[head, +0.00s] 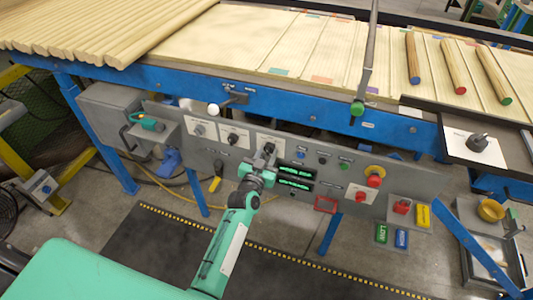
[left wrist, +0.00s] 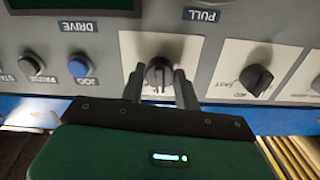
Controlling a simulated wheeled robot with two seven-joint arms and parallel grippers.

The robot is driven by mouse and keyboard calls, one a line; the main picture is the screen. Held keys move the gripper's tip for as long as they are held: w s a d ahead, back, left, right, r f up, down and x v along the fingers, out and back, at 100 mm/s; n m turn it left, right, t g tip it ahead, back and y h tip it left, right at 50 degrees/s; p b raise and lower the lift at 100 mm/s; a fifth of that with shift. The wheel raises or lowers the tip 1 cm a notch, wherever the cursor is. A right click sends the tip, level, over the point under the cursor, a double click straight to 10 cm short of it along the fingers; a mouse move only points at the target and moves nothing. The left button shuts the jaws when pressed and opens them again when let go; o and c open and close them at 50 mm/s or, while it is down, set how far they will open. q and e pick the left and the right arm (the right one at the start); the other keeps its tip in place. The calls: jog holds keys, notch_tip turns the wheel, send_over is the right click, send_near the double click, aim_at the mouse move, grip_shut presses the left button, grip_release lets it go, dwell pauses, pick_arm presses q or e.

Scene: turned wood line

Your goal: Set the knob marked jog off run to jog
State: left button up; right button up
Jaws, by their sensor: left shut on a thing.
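The black knob (head: 269,149) sits on a white plate, the rightmost of three such plates on the grey control panel. In the left wrist view, which shows the panel upside down, this knob (left wrist: 158,75) stands between the fingers. My left gripper (head: 263,162) is shut on it, with one finger on each side. The gripper hides much of the plate, and I cannot read its markings or tell the knob's setting. My right gripper is not in view.
A neighbouring knob (left wrist: 256,80) marked FAST and MED is close beside the gripper. A blue JOG button (left wrist: 80,67) is on the other side. A red button (head: 374,181) on yellow sits further right. The blue conveyor frame (head: 300,107) runs above the panel.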

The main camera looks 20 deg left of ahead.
pick_arm(q)
jog(key=n+p, duration=0.1)
jog(key=n, duration=0.2)
jog(key=shift+n+p, duration=0.45)
jog(key=shift+n, duration=1.95)
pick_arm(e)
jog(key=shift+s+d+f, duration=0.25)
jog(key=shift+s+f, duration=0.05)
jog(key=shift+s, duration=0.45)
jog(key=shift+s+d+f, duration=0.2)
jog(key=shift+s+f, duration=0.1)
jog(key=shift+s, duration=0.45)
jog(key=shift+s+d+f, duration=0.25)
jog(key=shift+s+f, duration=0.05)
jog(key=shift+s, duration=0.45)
pick_arm(q)
jog(key=o, duration=1)
